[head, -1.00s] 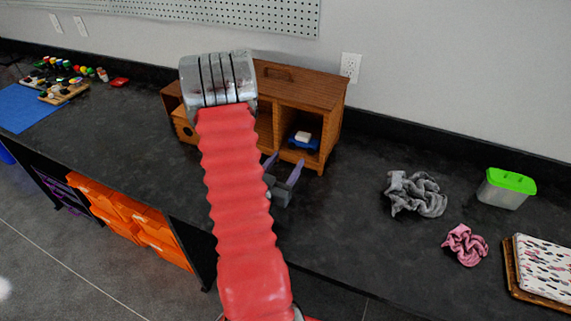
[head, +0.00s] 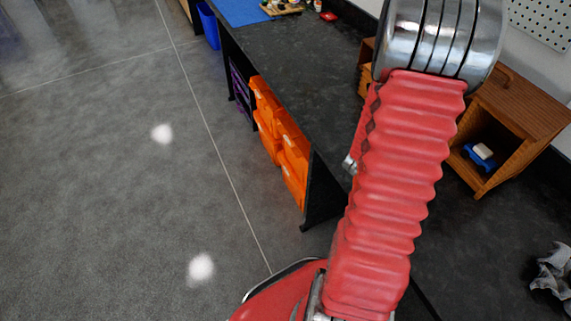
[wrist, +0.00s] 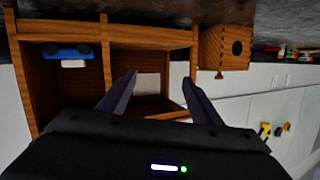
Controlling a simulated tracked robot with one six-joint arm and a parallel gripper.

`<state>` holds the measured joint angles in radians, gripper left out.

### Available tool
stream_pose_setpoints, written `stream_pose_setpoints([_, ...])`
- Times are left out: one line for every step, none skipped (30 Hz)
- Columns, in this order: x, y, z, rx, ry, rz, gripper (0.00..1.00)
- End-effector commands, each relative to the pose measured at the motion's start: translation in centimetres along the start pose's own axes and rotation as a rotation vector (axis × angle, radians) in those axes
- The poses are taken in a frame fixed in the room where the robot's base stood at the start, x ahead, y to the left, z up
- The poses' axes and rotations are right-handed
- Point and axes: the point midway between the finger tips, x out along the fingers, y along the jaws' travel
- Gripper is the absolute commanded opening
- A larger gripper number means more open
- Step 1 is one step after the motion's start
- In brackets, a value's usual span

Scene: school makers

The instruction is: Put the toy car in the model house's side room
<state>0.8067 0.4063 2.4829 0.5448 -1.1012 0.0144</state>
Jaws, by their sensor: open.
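The wooden model house (head: 520,105) stands on the dark counter against the wall, open at the front. The toy car (head: 478,155), blue with a white top part, sits in its right-hand room. The wrist view is upside down. There the car (wrist: 68,50) is in the left compartment, beside a wooden divider. My gripper (wrist: 159,80) is open, its two dark fingers pointing at the neighbouring middle compartment, with nothing between them. A pale patch shows at the back of that compartment. In the head view my arm hides the gripper and part of the house.
A small wooden box with a round dark hole (wrist: 225,47) adjoins the house. A grey crumpled cloth (head: 553,272) lies on the counter to the right. Orange bins (head: 282,140) sit under the counter, and open floor (head: 110,200) lies left of it.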

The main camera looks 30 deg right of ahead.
Motion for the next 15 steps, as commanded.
stream_pose_setpoints([-0.8, -2.3, -0.4, 0.003, -0.026, -0.050, 0.59])
stream_pose_setpoints([-1.2, -3.5, -0.4, 0.002, -0.047, -0.078, 0.59])
stream_pose_setpoints([-1.9, -5.0, -0.5, 0.000, -0.075, -0.114, 0.59])
stream_pose_setpoints([-2.5, -6.2, -0.5, -0.003, -0.096, -0.142, 0.59])
stream_pose_setpoints([-3.1, -7.4, -0.5, -0.006, -0.116, -0.169, 0.59])
stream_pose_setpoints([-4.0, -8.9, -0.5, -0.013, -0.144, -0.206, 0.59])
stream_pose_setpoints([-4.7, -9.9, -0.5, -0.019, -0.164, -0.232, 0.59])
stream_pose_setpoints([-5.5, -11.0, -0.5, -0.025, -0.185, -0.259, 0.59])
stream_pose_setpoints([-6.6, -12.3, -0.6, -0.035, -0.212, -0.295, 0.59])
stream_pose_setpoints([-7.5, -13.3, -0.6, -0.043, -0.232, -0.322, 0.59])
stream_pose_setpoints([-8.3, -14.2, -0.6, -0.052, -0.251, -0.347, 0.59])
stream_pose_setpoints([-9.6, -15.4, -0.5, -0.066, -0.278, -0.382, 0.59])
stream_pose_setpoints([-10.6, -16.3, -0.6, -0.077, -0.297, -0.408, 0.59])
stream_pose_setpoints([-11.6, -17.1, -0.6, -0.088, -0.316, -0.433, 0.59])
stream_pose_setpoints([-12.9, -18.1, -0.6, -0.105, -0.341, -0.466, 0.59])
